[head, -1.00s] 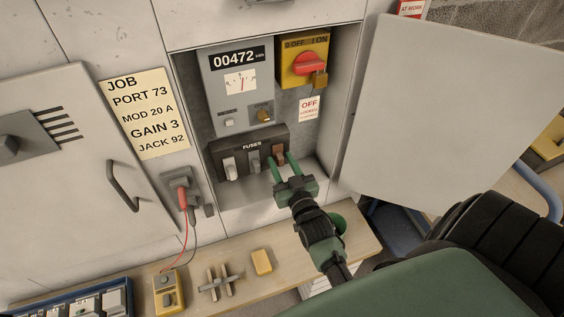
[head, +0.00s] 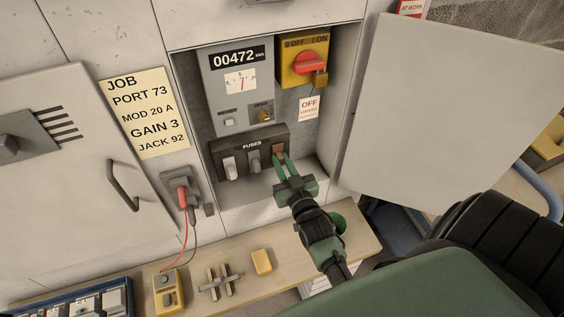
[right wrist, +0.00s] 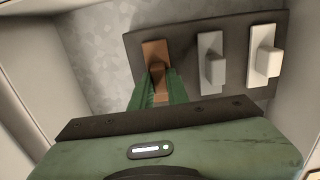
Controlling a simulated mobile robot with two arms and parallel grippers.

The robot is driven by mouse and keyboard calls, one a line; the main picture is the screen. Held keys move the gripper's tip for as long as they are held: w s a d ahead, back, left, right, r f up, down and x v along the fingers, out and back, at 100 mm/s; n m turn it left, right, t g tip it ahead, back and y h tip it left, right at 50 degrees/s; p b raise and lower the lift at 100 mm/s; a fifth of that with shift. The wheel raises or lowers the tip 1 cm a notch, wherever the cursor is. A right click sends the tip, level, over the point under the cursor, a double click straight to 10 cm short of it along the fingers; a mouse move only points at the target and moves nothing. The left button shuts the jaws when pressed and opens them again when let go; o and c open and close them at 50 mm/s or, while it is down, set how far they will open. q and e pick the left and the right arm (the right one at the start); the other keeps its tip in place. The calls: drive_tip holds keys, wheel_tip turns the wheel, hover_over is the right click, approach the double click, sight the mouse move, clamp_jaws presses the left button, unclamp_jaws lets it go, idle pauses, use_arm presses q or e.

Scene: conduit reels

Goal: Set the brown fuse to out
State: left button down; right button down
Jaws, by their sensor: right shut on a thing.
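The brown fuse (head: 278,149) sits at the right end of the dark fuse block (head: 243,146) inside the open cabinet. In the right wrist view the brown fuse (right wrist: 154,52) is at the left of the block, partly hidden by the fingers. My right gripper (head: 281,158) reaches up to it from below right, its green fingers shut on the fuse's lower part. Those fingers also show in the right wrist view (right wrist: 158,86). The fuse is still against the block. My left gripper is not in view.
A grey fuse (head: 254,161) and a white fuse (head: 230,168) sit left of the brown one. The meter (head: 238,90) and the red switch (head: 310,63) are above. The open cabinet door (head: 440,110) stands to the right. A shelf (head: 335,240) runs below.

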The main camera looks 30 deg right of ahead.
idle(0.8)
drive_tip(key=shift+p+v, duration=0.7)
drive_tip(key=shift+v, duration=0.45)
drive_tip(key=c, duration=1.4)
unclamp_jaws()
drive_tip(key=shift+o, duration=0.2)
drive_tip(key=shift+s, duration=0.1)
drive_tip(key=b+v, duration=0.1)
drive_tip(key=v, duration=0.6)
drive_tip(key=shift+s, duration=0.3)
